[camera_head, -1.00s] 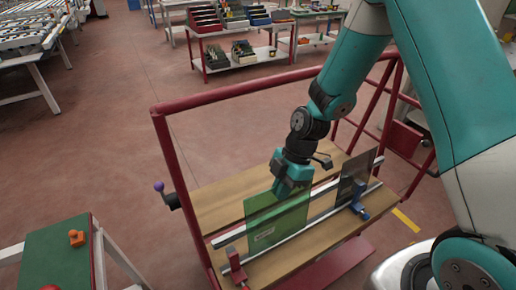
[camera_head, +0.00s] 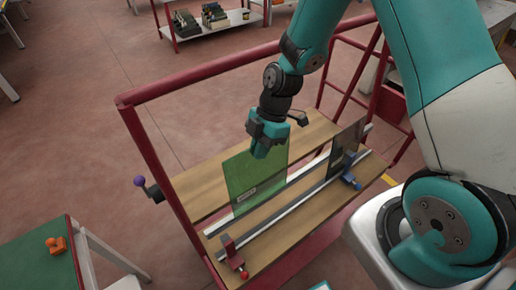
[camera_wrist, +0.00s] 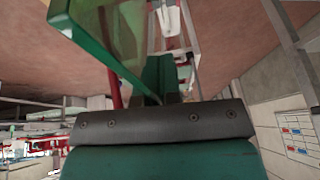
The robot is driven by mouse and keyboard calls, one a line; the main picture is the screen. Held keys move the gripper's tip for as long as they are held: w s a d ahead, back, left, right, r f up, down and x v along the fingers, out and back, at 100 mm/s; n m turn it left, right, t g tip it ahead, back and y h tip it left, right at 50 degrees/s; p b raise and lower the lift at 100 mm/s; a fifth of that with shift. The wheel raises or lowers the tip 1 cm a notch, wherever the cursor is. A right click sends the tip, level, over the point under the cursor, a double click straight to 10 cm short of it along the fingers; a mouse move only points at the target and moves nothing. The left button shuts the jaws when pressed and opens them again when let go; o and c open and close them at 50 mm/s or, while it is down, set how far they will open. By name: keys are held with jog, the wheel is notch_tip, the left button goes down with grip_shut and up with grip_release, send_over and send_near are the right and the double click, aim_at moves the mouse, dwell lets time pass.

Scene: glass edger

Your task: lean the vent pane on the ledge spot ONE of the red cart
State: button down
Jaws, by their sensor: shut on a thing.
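The vent pane is a green glass sheet (camera_head: 252,183) with a small label near its lower edge. My gripper (camera_head: 268,146) is shut on its upper edge, and the pane hangs nearly upright. In the head view it appears over the metal rails of the red cart (camera_head: 152,150); I cannot tell whether its lower edge touches the cart. The pane (camera_wrist: 100,45) fills the upper left of the wrist view, next to my gripper. No spot number is readable.
A dark pane (camera_head: 344,146) stands at the right of the cart by a blue clamp (camera_head: 350,180). A red clamp (camera_head: 232,256) sits at the front left. The wooden ledge (camera_head: 215,178) behind is bare. A green-topped table (camera_head: 40,264) with an orange item stands left.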

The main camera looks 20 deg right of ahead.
aim_at(280, 152)
jog(key=shift+s+d+f+b, duration=0.1)
jog(key=shift+s+f+b, duration=0.1)
jog(key=shift+f+b, duration=2.25)
jog(key=shift+s+a+f+b, duration=0.1)
jog(key=shift+s+f+b, duration=0.05)
jog(key=shift+f+b, duration=2.3)
jog(key=shift+s+d+f+b, duration=0.1)
jog(key=shift+s+f+b, duration=0.1)
jog(key=shift+f+b, duration=2.2)
jog(key=shift+f, duration=1.15)
jog(key=c, duration=1.2)
grip_release()
jog(key=shift+s, duration=0.1)
jog(key=v, duration=1.7)
jog(key=shift+d+r, duration=0.15)
jog(key=s+a+r+m, duration=0.3)
jog(key=s+m, duration=0.1)
jog(key=s, duration=0.2)
jog(key=s+a+r+m+t, duration=0.1)
jog(key=s+a+r+m, duration=0.1)
jog(key=s+a+m, duration=0.2)
jog(key=s+a+r+m, duration=0.3)
jog(key=s+a+m, duration=0.1)
jog(key=s, duration=0.4)
jog(key=shift+a+r+m+t, duration=0.25)
jog(key=shift+r+m+t, duration=0.1)
jog(key=shift+m, duration=0.15)
